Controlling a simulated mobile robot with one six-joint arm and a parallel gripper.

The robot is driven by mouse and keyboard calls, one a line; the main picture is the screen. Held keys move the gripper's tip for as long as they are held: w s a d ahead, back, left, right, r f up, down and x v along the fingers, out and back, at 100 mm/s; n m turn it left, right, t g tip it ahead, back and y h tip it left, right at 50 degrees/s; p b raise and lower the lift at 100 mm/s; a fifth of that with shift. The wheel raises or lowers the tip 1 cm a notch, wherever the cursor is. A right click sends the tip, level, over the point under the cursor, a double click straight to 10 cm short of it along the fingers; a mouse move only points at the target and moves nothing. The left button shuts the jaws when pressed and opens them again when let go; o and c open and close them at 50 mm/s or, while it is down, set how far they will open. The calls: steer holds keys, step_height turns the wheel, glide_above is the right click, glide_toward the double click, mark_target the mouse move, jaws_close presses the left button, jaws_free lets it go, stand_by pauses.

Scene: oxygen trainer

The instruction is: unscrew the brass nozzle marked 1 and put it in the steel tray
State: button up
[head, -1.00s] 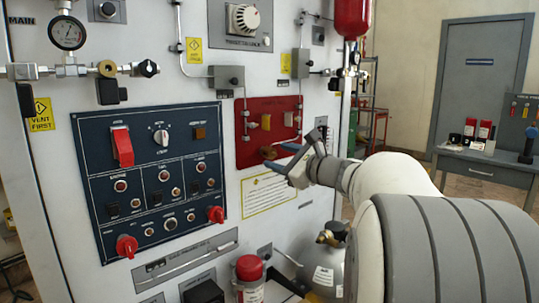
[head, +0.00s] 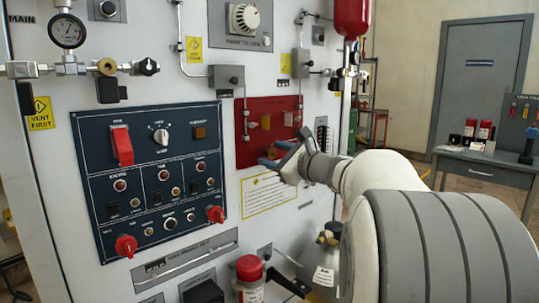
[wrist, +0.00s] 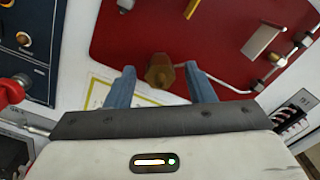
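In the wrist view a brass nozzle (wrist: 160,72) sticks out from the lower part of a red panel (wrist: 125,40). Its number mark is not legible. My gripper (wrist: 161,78) is open, with one blue finger on each side of the nozzle and a gap on both sides. Whether the fingertips reach past its near end is hard to tell. In the head view my gripper (head: 270,158) is at the lower edge of the red panel (head: 282,112), and I cannot make out the nozzle there. I cannot identify the steel tray in either view.
Other fittings (wrist: 263,40) and a thin pipe (wrist: 235,87) are on the panel right of my gripper. A blue control board (head: 150,175) with red knobs is left. A red-capped bottle (head: 250,270) stands below. A grey table (head: 480,170) with red items is at the right.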

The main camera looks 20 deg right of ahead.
steer(key=c, duration=0.9)
steer(key=shift+f, duration=0.1)
steer(key=b, duration=0.1)
steer(key=n+b, duration=0.1)
steer(key=shift+f+b, duration=0.25)
steer(key=shift+b, duration=0.1)
steer(key=shift+n+b, duration=0.8)
steer(key=shift+b, duration=0.05)
steer(key=shift+r+n, duration=0.3)
steer(key=shift+n, duration=0.1)
steer(key=shift+f+b, duration=0.1)
steer(key=shift+b, duration=0.2)
